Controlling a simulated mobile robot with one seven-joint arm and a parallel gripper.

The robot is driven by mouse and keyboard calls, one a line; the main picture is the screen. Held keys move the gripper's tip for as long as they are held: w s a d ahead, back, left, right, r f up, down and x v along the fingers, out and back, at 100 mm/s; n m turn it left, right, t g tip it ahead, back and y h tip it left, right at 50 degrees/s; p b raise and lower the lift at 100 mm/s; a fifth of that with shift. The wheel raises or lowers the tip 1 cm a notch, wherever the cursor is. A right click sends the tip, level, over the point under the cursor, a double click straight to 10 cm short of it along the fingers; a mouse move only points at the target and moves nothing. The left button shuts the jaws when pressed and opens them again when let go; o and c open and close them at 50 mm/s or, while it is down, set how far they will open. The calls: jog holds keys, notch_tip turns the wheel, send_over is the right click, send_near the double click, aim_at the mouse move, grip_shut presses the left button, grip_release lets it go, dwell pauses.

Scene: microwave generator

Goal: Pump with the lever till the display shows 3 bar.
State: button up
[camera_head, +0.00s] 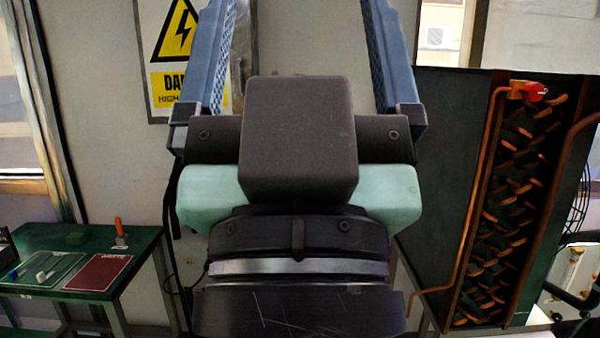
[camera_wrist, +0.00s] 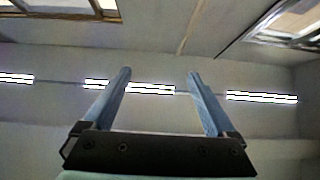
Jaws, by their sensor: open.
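My gripper (camera_wrist: 157,80) is open and empty, with its two blue fingers spread apart. In the wrist view it points up toward the ceiling and wall. In the head view my gripper and wrist fill the middle, and the fingers run up past the top edge. No lever and no display can be made out in either view. My wrist hides much of the middle of the head view.
A copper coil unit (camera_head: 515,190) with a red knob (camera_head: 536,91) stands at right. A green table (camera_head: 85,238) at lower left holds a dark red mat (camera_head: 98,273) and an orange-handled tool (camera_head: 119,227). A danger sign (camera_head: 178,60) hangs behind. Ceiling lights (camera_wrist: 262,97) show above.

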grip_shut()
dwell(1.4)
